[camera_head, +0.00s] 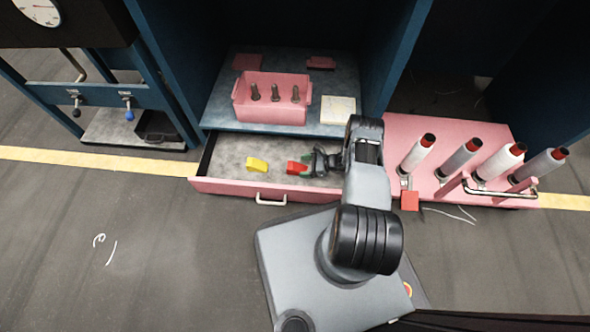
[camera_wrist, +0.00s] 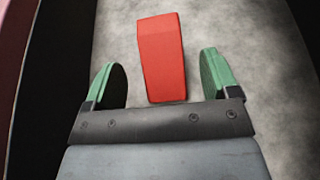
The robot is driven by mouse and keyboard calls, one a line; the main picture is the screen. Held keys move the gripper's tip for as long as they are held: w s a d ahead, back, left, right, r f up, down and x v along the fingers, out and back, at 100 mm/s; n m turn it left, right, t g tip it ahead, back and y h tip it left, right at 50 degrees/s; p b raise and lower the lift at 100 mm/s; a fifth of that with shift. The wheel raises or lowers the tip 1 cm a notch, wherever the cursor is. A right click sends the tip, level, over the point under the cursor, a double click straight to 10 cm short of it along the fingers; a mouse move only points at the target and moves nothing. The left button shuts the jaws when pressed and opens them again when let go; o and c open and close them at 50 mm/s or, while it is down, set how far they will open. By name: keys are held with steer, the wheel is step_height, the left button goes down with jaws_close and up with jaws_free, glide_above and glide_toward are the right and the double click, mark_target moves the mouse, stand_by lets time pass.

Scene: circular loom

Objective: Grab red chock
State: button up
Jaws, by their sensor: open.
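The red chock (camera_head: 296,167) lies on the grey floor of an open pink drawer (camera_head: 230,189), near the drawer's middle. My gripper (camera_head: 308,165) is just right of it in the head view, low in the drawer. In the wrist view, the red chock (camera_wrist: 162,57) lies between and beyond the two green fingertips of my gripper (camera_wrist: 162,80). The fingers are apart, with a gap on each side of the chock. The near end of the chock is close to the gripper's dark front plate.
A yellow chock (camera_head: 257,164) lies left of the red one in the drawer. A pink bin (camera_head: 270,110) with several bolts stands on the shelf above. Several bobbins stand on a pink base (camera_head: 450,135) at right. The drawer walls are close around.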

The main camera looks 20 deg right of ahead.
mark_target(297, 166)
steer(key=shift+b+x, duration=0.75)
steer(key=shift+x, duration=1.55)
steer(key=shift+c, duration=0.2)
steer(key=c, duration=1)
